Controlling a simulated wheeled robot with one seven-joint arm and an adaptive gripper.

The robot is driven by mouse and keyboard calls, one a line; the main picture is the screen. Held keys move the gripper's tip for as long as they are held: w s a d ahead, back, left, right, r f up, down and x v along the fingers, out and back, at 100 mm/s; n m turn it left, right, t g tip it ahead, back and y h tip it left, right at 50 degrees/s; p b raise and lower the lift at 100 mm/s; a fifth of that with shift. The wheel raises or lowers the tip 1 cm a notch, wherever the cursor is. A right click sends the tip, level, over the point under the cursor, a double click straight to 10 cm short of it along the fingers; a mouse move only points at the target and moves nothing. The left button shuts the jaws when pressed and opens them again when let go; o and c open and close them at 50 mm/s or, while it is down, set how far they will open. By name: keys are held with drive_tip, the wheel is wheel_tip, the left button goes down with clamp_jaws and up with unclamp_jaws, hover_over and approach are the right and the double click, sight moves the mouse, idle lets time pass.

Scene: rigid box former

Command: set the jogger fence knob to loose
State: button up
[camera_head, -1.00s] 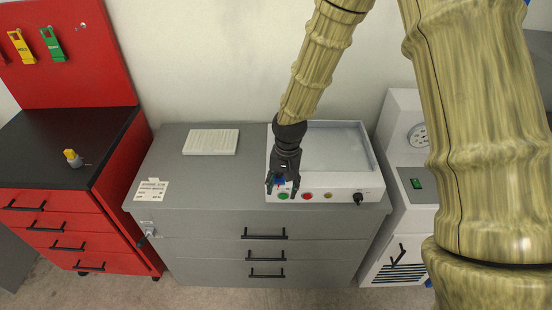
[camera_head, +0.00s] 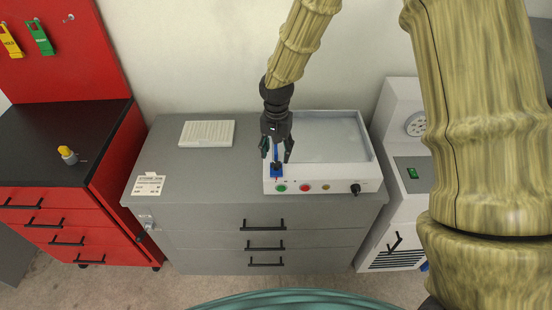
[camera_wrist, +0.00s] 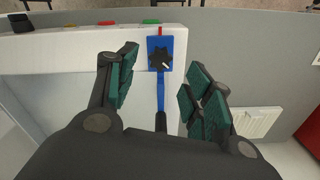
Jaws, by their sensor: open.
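The jogger fence knob is a black star-shaped knob (camera_wrist: 160,59) with a white mark, on a blue plate (camera_wrist: 153,43). A blue bar runs from the plate toward my gripper. A small red mark lies beyond the plate. In the head view the blue plate (camera_head: 277,172) sits at the left front of the white jogger box (camera_head: 315,173); the knob on it is small and partly hidden. My gripper (camera_head: 277,155) is open and empty above the plate. In the wrist view its fingers (camera_wrist: 162,66) stand apart on either side of the knob, with no clear contact visible.
Green (camera_head: 281,188), red (camera_head: 305,188) and yellow (camera_head: 326,187) buttons and a black dial (camera_head: 356,189) line the box front. The box stands on a grey drawer cabinet (camera_head: 200,170). A white ribbed block (camera_head: 207,134) and a label card (camera_head: 149,185) lie left. A red cabinet (camera_head: 113,165) adjoins.

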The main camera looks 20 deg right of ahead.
sight(276, 164)
drive_tip(key=shift+f+p, duration=0.65)
drive_tip(key=shift+f, duration=1.85)
drive_tip(key=shift+c, duration=0.2)
drive_tip(key=c, duration=1)
